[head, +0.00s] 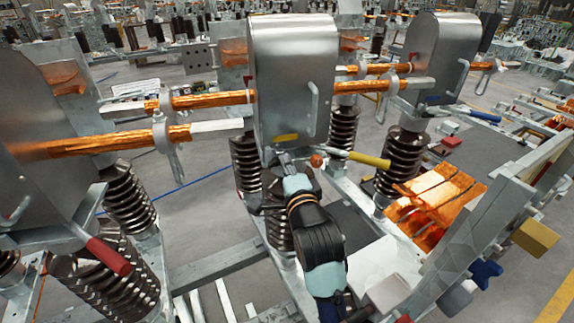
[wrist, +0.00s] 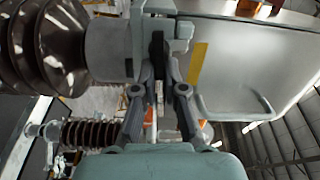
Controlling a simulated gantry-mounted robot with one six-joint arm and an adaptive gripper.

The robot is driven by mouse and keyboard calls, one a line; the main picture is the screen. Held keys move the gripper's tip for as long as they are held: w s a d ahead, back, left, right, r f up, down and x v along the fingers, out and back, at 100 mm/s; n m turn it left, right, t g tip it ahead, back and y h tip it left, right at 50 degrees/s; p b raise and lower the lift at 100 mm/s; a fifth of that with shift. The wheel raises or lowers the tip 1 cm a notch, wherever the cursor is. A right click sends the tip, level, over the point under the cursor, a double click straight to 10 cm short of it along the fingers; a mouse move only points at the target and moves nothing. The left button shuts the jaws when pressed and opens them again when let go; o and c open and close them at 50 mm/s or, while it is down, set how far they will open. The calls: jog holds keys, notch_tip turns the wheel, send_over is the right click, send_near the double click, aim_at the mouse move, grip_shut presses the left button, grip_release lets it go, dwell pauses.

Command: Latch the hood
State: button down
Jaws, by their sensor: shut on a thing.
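The grey metal hood (head: 290,70) stands upright over the middle brown ribbed insulator, with a bar handle (head: 312,108) and a yellow label (head: 286,138) on its front. In the wrist view the hood (wrist: 235,65) fills the upper right. My gripper (head: 283,158) is at the hood's lower front edge, just below the label. In the wrist view its two fingers (wrist: 160,88) close on a small part at the hood's base, which I take as the latch (wrist: 158,50). The fingers hide most of it, so its exact position cannot be told.
A yellow-handled lever (head: 368,160) and an orange knob (head: 316,160) sit right beside my gripper. Similar hoods stand at the left (head: 35,150) and right (head: 440,55). Copper bars (head: 210,99) run between them. A red-handled lever (head: 108,256) is at lower left.

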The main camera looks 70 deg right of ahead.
jog(key=shift+w+a+f+m, duration=0.1)
jog(key=shift+w+f+m, duration=0.1)
jog(key=shift+f+m, duration=0.15)
dwell(0.3)
jog(key=c, duration=1.2)
grip_release()
jog(key=shift+a+r, duration=0.1)
jog(key=shift+r, duration=0.05)
jog(key=shift+s, duration=0.1)
jog(key=v, duration=0.7)
jog(key=shift+s+a, duration=0.1)
jog(key=shift+o, duration=0.6)
